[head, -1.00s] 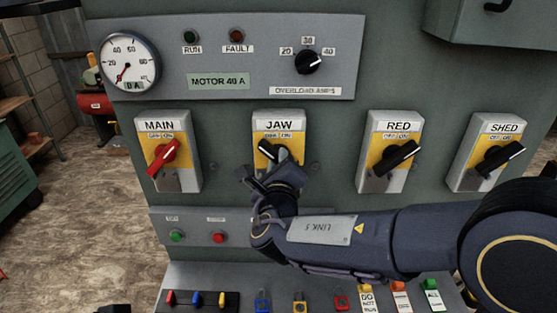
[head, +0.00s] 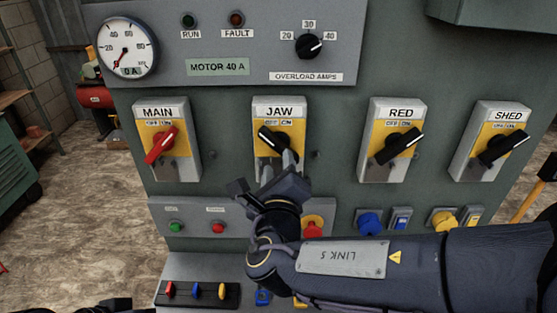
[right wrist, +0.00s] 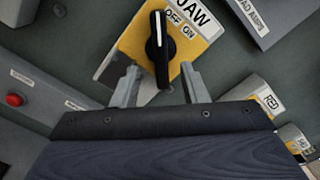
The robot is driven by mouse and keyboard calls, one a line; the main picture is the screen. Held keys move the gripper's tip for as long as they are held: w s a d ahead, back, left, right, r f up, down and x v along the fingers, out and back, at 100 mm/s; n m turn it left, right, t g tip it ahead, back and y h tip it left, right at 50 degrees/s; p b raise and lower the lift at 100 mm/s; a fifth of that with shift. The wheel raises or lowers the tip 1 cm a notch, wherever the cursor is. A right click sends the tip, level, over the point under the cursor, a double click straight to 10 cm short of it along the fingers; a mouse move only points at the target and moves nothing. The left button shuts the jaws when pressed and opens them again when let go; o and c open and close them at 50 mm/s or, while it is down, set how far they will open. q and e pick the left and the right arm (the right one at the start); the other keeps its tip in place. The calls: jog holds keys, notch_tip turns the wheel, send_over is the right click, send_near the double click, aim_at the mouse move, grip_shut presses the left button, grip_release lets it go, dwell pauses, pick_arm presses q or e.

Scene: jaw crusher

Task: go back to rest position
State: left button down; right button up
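My right gripper (head: 278,160) is in front of the lower part of the JAW switch (head: 294,111). In the head view the JAW handle (head: 273,138) points up and left, toward the OFF side.
The MAIN switch (head: 181,111) with its red handle is to the left; the RED switch (head: 407,115) and SHED switch (head: 517,121) are to the right. Push buttons, a red stop knob (head: 313,228) and a ledge with coloured items lie below. Open floor (head: 90,230) shows at left.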

jog(key=shift+s, duration=0.4)
jog(key=shift+d, duration=0.1)
jog(key=s+d+f+m+g+h, duration=0.2)
jog(key=s+d+f+m+g, duration=0.15)
jog(key=d+m, duration=0.4)
jog(key=s+d+f+m+g+h, duration=0.1)
jog(key=s+d+f+m+g, duration=0.2)
jog(key=d+m, duration=0.5)
jog(key=s+d+f+m+g+h, duration=0.1)
jog(key=d+f+m+g+h, duration=0.1)
jog(key=d+f+m+g, duration=0.5)
jog(key=s+d+f+m+y, duration=0.1)
jog(key=s+d+m+y, duration=0.25)
jog(key=s+m, duration=0.55)
jog(key=s+a+m+t+y, duration=0.1)
jog(key=s+a+m+y, duration=0.4)
jog(key=m, duration=1)
jog(key=shift+s+a, duration=0.15)
jog(key=shift+s, duration=0.5)
